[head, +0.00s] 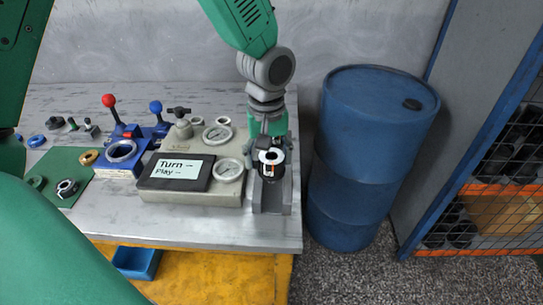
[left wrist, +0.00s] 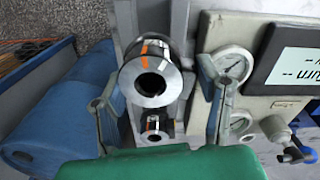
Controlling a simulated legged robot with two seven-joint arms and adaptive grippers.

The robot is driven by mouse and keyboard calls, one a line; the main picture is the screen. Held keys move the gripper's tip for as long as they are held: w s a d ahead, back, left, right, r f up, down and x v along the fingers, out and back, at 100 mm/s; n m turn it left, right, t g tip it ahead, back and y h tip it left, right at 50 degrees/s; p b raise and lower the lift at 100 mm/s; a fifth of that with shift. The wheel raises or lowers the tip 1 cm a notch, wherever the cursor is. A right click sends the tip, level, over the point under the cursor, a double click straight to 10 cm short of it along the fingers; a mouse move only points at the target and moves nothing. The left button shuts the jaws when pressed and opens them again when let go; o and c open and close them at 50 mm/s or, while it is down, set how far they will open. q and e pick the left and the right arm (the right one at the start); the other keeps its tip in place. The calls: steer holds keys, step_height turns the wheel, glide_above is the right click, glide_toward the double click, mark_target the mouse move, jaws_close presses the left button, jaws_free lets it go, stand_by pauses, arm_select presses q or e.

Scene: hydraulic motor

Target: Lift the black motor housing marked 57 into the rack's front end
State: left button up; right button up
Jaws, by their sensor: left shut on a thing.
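My left gripper (head: 268,143) reaches down from the top of the head view over the grey rack (head: 272,208) at the table's right end. It is shut on a black motor housing (head: 269,169) with a pale ring-shaped end and an orange mark. In the left wrist view the housing (left wrist: 150,78) shows a round bore and sits between the fingers. A second, smaller-looking cylindrical part (left wrist: 154,127) shows below it, within the rack's channel. No number is legible, and I cannot tell whether the held housing touches the rack. My right gripper is not in view.
A beige gauge unit with a Turn/Play screen (head: 180,172) stands just left of the rack. A blue fixture (head: 123,158) and green mat (head: 62,172) are farther left. A blue barrel (head: 365,150) stands beyond the table's right edge, with a mesh-fronted shelf (head: 490,205) beyond it.

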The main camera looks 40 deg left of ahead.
arm_select(q)
steer(key=shift+a, duration=0.3)
steer(key=shift+d+f, duration=0.1)
steer(key=shift+d, duration=0.6)
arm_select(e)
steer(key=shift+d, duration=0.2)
arm_select(q)
steer(key=shift+a+f, duration=0.25)
steer(key=shift+f, duration=0.1)
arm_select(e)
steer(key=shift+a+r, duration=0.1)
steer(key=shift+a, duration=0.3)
arm_select(q)
steer(key=shift+d, duration=0.4)
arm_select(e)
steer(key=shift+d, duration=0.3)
arm_select(q)
steer(key=shift+a, duration=0.1)
steer(key=shift+a+f, duration=0.3)
steer(key=shift+f, duration=0.15)
steer(key=shift+a+f+b, duration=0.1)
steer(key=shift+f+b, duration=0.3)
steer(key=shift+f, duration=0.3)
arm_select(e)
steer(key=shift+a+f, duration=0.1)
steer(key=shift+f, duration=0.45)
